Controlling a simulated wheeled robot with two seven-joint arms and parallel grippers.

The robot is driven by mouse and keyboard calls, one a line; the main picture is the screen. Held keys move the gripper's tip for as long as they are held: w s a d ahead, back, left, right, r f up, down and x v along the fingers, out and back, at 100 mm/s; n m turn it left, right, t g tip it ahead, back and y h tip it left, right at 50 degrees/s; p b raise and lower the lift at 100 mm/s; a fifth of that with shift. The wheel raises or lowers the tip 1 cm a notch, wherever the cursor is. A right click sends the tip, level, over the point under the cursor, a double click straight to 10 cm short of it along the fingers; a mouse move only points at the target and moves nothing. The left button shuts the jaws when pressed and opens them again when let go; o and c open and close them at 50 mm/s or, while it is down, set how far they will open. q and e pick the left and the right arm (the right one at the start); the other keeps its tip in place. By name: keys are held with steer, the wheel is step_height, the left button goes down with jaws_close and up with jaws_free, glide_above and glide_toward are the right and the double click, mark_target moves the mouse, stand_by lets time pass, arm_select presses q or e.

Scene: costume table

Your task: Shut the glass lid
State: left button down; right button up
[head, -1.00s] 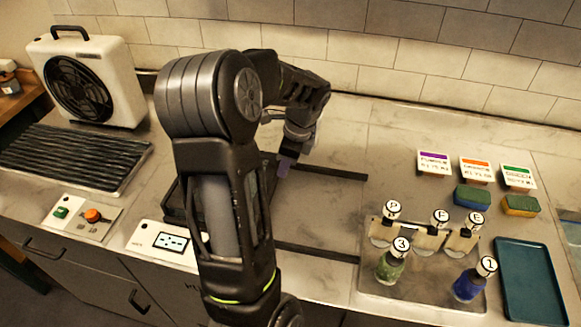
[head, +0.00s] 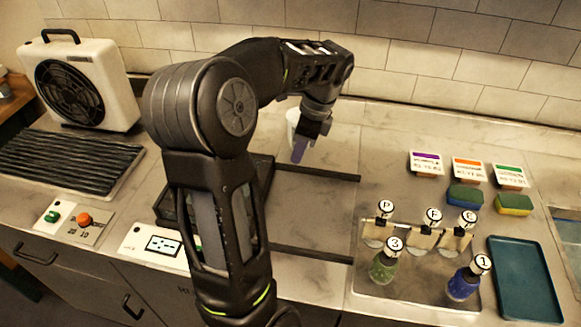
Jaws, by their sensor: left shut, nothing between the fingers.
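A dark box (head: 264,178) stands on the counter, mostly hidden behind my left arm. Two dark parallel rails, a far one (head: 325,173) and a near one (head: 318,255), run from it to the right. I cannot clearly make out the glass lid; the area between the rails looks like bare marble, and any clear pane there is hard to tell. My left gripper (head: 299,150), with purple fingers, is shut and empty. It points down near the box's far right corner, above or beside the far rail. My right gripper is not in view.
A white cup-like thing (head: 292,116) is partly hidden behind the left gripper. On the right are a tray of bottles (head: 403,292), sponges (head: 466,196), label cards (head: 425,163) and a teal tray (head: 524,284). A fan (head: 76,80) stands at left.

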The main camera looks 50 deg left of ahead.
arm_select(q)
steer(key=v, duration=0.3)
steer(key=shift+w+f, duration=0.1)
steer(key=shift+d, duration=0.1)
stand_by(0.4)
